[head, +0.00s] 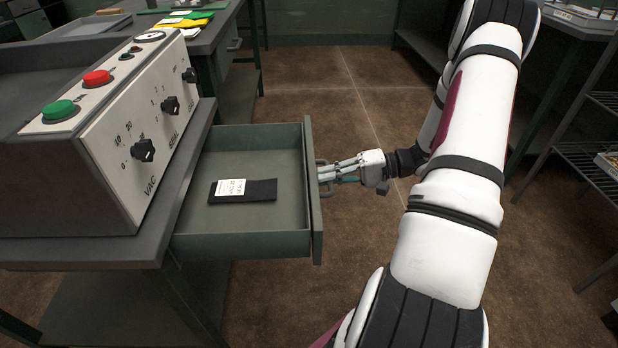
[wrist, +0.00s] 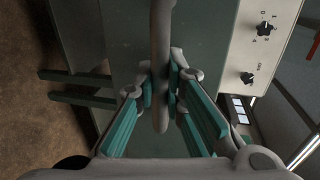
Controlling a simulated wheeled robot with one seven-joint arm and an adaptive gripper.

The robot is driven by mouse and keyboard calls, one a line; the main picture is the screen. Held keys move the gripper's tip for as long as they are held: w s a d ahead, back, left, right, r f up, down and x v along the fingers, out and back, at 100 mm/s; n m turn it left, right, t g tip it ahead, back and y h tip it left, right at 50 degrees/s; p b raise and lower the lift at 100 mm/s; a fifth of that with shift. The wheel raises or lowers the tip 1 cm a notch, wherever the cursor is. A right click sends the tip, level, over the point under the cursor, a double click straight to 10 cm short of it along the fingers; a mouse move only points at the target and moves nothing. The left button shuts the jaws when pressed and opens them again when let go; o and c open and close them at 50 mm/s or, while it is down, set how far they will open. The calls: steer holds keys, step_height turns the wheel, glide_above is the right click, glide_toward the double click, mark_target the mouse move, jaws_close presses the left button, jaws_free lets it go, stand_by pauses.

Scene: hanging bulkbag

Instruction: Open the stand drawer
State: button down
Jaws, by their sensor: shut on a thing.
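The stand drawer (head: 250,240) is a green-grey metal drawer pulled well out of the stand (head: 195,165), to the right in the head view. A black item with a white label (head: 243,190) lies inside it. My gripper (head: 330,174) is at the outer side of the drawer front (head: 312,190), at the handle (head: 321,163). In the wrist view the handle is a grey bar (wrist: 161,60) running between the teal-padded fingers (wrist: 160,90), and they are shut on it. The fingers hide part of the handle in the head view.
A control box (head: 115,145) with knobs and red and green buttons stands on top of the stand. A bench (head: 195,35) with yellow and green items is behind. A wire shelf (head: 590,160) stands at the right. Brown floor (head: 320,95) is clear beyond the drawer.

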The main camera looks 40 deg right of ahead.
steer(key=shift+s+d, duration=0.4)
steer(key=shift+d, duration=0.2)
steer(key=c, duration=1.9)
jaws_free()
steer(key=shift+c, duration=0.2)
steer(key=shift+d, duration=0.1)
steer(key=v, duration=1.2)
